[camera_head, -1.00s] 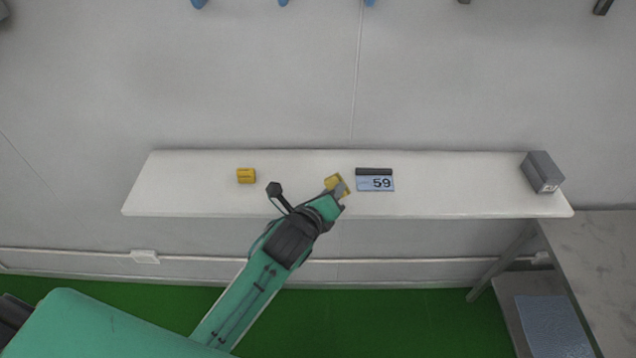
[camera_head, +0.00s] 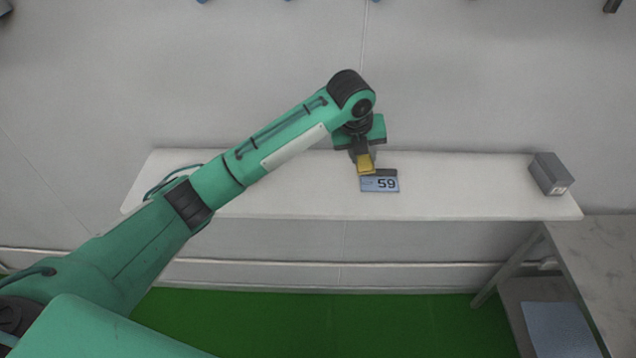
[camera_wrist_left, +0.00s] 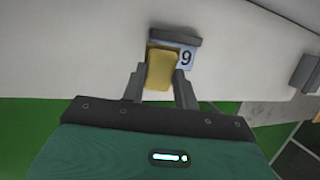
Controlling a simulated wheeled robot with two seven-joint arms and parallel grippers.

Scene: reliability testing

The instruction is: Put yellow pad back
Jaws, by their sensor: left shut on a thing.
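My left gripper (camera_head: 364,160) is shut on the yellow pad (camera_head: 366,168) and holds it above the white shelf, by the left part of the number display. The pad also shows in the left wrist view (camera_wrist_left: 161,70) between the two grey fingers of my left gripper (camera_wrist_left: 159,90). The display (camera_head: 381,186) is a light blue panel marked 59 with a dark bar along its back. In the wrist view the pad covers part of the display (camera_wrist_left: 187,59). Whether pad and display touch is hard to tell. My right gripper is out of view.
The white shelf (camera_head: 470,195) runs along the grey wall, clear right of the display up to a grey box (camera_head: 550,174) at its right end. My left arm covers much of the shelf's left part. A grey table (camera_head: 605,255) stands at the right.

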